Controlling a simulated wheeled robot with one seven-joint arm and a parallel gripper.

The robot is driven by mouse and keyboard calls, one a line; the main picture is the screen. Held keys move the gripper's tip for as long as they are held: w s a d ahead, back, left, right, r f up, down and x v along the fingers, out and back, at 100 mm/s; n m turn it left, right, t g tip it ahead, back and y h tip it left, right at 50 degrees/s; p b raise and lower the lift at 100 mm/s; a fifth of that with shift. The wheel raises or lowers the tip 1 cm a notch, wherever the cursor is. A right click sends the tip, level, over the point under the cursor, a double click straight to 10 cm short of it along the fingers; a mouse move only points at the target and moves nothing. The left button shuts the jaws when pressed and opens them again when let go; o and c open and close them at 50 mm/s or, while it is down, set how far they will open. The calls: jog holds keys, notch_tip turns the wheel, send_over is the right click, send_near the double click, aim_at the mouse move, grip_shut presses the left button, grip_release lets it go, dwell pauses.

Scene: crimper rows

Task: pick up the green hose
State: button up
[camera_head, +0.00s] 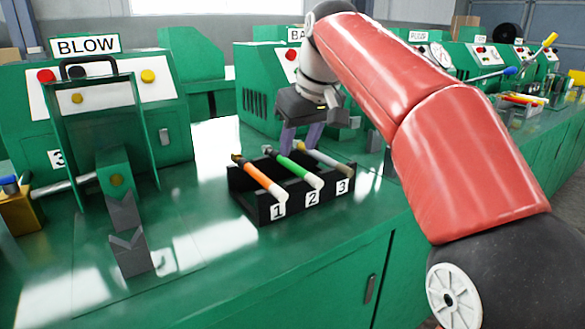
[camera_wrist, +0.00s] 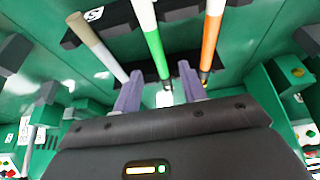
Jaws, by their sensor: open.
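The green hose (camera_head: 296,169) with a white end lies in the middle slot, marked 2, of a black rack (camera_head: 238,187). It also shows in the wrist view (camera_wrist: 155,46), running between my two fingers. My gripper (camera_head: 300,146) is open over the far part of the rack, with purple fingers pointing down. In the wrist view my fingertips (camera_wrist: 160,72) are apart, one on each side of the green hose near its far end. I cannot tell whether they touch it or how far down they reach.
An orange hose (camera_head: 263,180) lies in slot 1 and a grey hose (camera_head: 327,162) in slot 3, close on either side. A green machine marked BLOW (camera_head: 110,125) and a grey V-block (camera_head: 130,252) stand to the left. The bench front (camera_head: 260,265) is clear.

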aim_at(293, 163)
jog(key=x, duration=0.4)
jog(key=shift+w+f+b, duration=0.15)
jog(key=shift+f+b, duration=0.15)
jog(key=shift+b, duration=0.1)
grip_shut()
